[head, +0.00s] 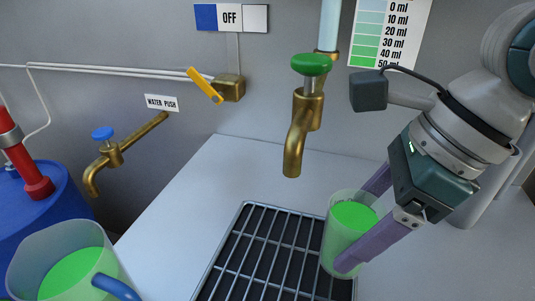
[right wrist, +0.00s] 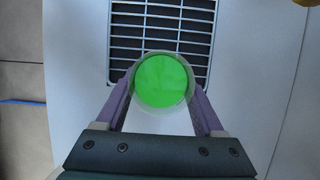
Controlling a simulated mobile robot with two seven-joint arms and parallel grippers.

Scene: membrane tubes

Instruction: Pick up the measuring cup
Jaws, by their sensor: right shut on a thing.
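A clear measuring cup (head: 344,252) with green liquid stands upright at the right edge of the dark grate in the head view. My right gripper (head: 358,225) is shut on this cup, with one purple finger on each side of it. The right wrist view shows the cup (right wrist: 162,82) from above, between the two fingers, its green surface level. I cannot tell whether the cup's base touches the grate or the counter. A second, larger clear jug (head: 75,262) with green liquid and a blue handle is at the lower left. My left gripper is not in view.
A brass tap (head: 297,135) with a green knob hangs above the grate (head: 262,245). Another brass tap (head: 110,155) with a blue knob is on the left, beside a blue barrel (head: 40,215). The white counter (head: 200,200) is clear left of the grate.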

